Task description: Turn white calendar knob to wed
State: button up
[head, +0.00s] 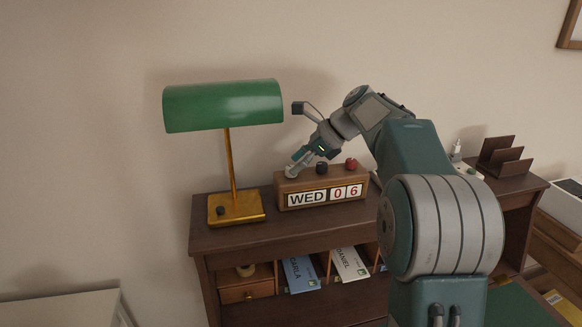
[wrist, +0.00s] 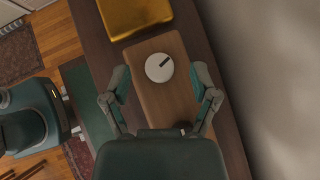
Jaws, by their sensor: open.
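The wooden calendar (head: 324,206) stands on the desk's top shelf, and its front reads WED 0 6. Its white knob (wrist: 159,68) shows clearly in the wrist view as a round disc with a dark slanted mark. My open gripper (wrist: 160,81) is above the calendar, with one finger on each side of the white knob and a visible gap to both. In the head view my gripper (head: 297,164) comes down at the calendar's left end and largely hides the white knob. A black knob (head: 321,168) and a red knob (head: 351,163) sit to the right.
A green-shaded lamp (head: 224,106) with a gold base (head: 236,209) stands close to the calendar's left. Below are cubbies with a blue card (head: 300,274) and a white card (head: 349,264). A dark letter rack (head: 503,158) is at the right.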

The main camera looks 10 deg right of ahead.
jog(key=shift+x, duration=0.9)
jog(key=shift+d, duration=0.1)
grip_shut()
jog(key=shift+n+g, duration=1.3)
jog(key=shift+n, duration=0.4)
